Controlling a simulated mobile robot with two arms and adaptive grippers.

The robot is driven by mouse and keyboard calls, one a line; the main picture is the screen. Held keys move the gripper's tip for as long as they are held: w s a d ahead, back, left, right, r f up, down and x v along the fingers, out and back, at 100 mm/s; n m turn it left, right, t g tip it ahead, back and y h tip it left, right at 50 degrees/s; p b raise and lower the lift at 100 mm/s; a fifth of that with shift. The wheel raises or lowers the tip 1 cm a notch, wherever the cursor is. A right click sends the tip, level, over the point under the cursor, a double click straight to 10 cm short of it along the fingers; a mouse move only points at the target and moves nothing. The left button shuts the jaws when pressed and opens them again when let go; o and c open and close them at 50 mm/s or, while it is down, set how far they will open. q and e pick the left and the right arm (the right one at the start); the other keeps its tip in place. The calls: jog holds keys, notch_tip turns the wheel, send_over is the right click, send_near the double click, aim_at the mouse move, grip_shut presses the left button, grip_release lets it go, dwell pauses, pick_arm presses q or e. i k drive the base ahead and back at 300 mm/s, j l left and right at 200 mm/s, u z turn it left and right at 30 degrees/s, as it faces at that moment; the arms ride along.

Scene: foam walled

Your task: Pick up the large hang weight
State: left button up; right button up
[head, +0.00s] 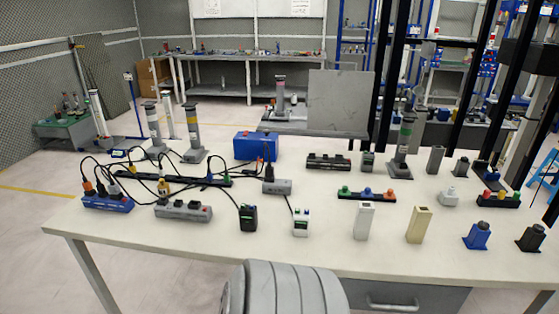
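The head view shows no object I can name for certain as the large hang weight. Several small pieces stand on the white table (340,254), and some could be weights. A blue block on a base (478,236) and a black one (530,238) stand at the front right corner. A grey block (435,159) and a dark one (461,166) stand further back. Upright grey cylinders on feet stand behind, one with a yellow band (193,133) and one with a green band (402,147). Neither of my grippers is in view.
Cabled devices crowd the table's left half, including a blue power unit (107,203) and a grey one (184,211). A blue box (255,146) sits at the back. White (364,221) and cream (420,224) blocks stand front right. The table's front strip is mostly clear.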

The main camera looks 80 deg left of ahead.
aim_at(163, 187)
jog(key=u, duration=3.6)
jog(key=i+j, duration=0.1)
jog(key=j, duration=0.2)
jog(key=i+j, duration=0.1)
jog(key=j, duration=0.55)
jog(key=i+u, duration=0.05)
